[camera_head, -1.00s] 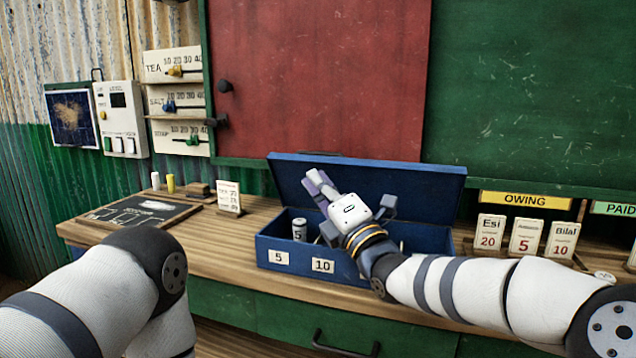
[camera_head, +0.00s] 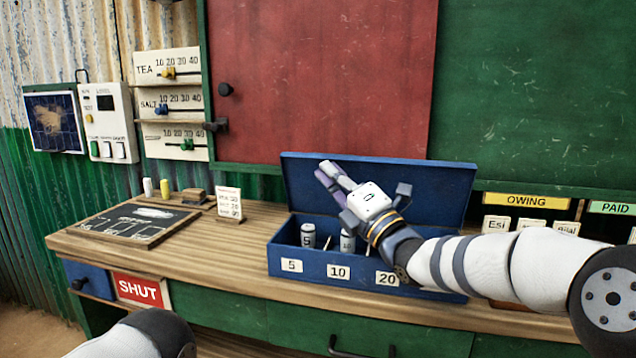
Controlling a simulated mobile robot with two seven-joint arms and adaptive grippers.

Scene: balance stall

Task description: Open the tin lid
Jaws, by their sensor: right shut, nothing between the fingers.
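The blue tin (camera_head: 312,266) stands on the wooden counter with its lid (camera_head: 447,190) raised upright at the back. Labels 5, 10 and 20 are on its front. Inside I see a roll marked 5 (camera_head: 308,235) and another pale roll (camera_head: 347,241) beside it. My right gripper (camera_head: 328,172) is shut and empty, above the tin and in front of the raised lid. My right arm hides part of the tin's right side. My left arm shows only at the bottom left; its gripper is out of view.
OWING cards (camera_head: 497,225) stand to the right. A red SHUT sign (camera_head: 139,290) is on the counter front.

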